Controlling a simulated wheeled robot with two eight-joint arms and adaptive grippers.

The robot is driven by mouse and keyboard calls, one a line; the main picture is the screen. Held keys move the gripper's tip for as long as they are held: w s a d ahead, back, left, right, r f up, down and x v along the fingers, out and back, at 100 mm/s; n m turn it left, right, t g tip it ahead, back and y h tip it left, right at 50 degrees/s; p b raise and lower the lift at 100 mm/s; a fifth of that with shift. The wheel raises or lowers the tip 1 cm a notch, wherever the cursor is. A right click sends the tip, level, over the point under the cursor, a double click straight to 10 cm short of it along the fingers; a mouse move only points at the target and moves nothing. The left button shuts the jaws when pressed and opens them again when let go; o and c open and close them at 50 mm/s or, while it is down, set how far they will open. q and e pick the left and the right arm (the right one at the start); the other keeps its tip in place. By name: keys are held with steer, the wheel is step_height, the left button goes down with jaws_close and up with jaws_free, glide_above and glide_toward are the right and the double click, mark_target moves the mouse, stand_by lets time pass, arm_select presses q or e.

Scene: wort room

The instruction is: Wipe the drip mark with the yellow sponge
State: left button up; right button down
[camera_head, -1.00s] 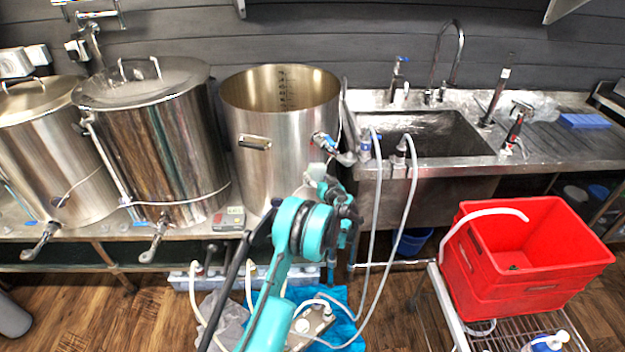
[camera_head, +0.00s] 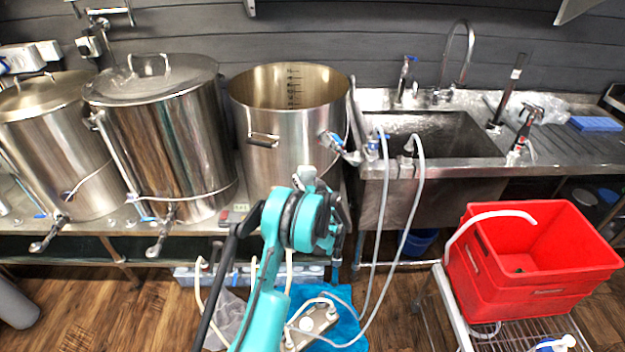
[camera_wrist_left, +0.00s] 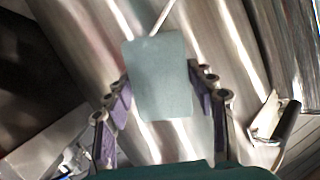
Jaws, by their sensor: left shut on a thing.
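My left gripper (camera_wrist_left: 160,88) is shut on a flat pale grey-green block (camera_wrist_left: 158,75), gripped by its sides. No yellow shows on it; whether it is the sponge I cannot tell. In the head view my left arm (camera_head: 268,290) reaches up to the front of the open steel kettle (camera_head: 268,172), and its fingers are mostly hidden behind the wrist. In the left wrist view the kettle's shiny wall (camera_wrist_left: 225,75) lies behind the block; contact cannot be told. I cannot make out a drip mark. My right gripper is not in view.
Two lidded kettles (camera_head: 160,145) stand to the left. A valve (camera_head: 345,148) and hoses (camera_head: 388,225) are close on the right. A sink (camera_head: 432,135), a blue block (camera_head: 596,124) and a red crate (camera_head: 540,290) are farther right.

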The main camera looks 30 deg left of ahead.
mark_target(314, 173)
arm_select(q)
steer(key=shift+w+r+p, duration=0.1)
steer(key=shift+r+p, duration=0.45)
steer(key=shift+r, duration=0.55)
steer(key=shift+w+d+f+b, duration=0.1)
steer(key=shift+w+d+b, duration=0.25)
steer(key=shift+w+d, duration=0.55)
steer(key=shift+c, duration=0.5)
steer(key=shift+w+d, duration=0.6)
steer(key=shift+w, duration=0.3)
steer(key=shift+w+d+r, duration=0.2)
steer(key=shift+w+d, duration=0.25)
steer(key=shift+w, duration=0.15)
steer(key=shift+c, duration=1)
steer(key=shift+w+d+f, duration=0.1)
steer(key=shift+w+d, duration=0.1)
steer(key=shift+c, duration=0.7)
steer(key=shift+f, duration=0.1)
steer(key=shift+s+a, duration=0.55)
steer(key=shift+s, duration=0.2)
steer(key=shift+s+a, duration=0.55)
steer(key=shift+s, duration=0.15)
steer(key=shift+s+a, duration=1.1)
steer(key=shift+s, duration=0.1)
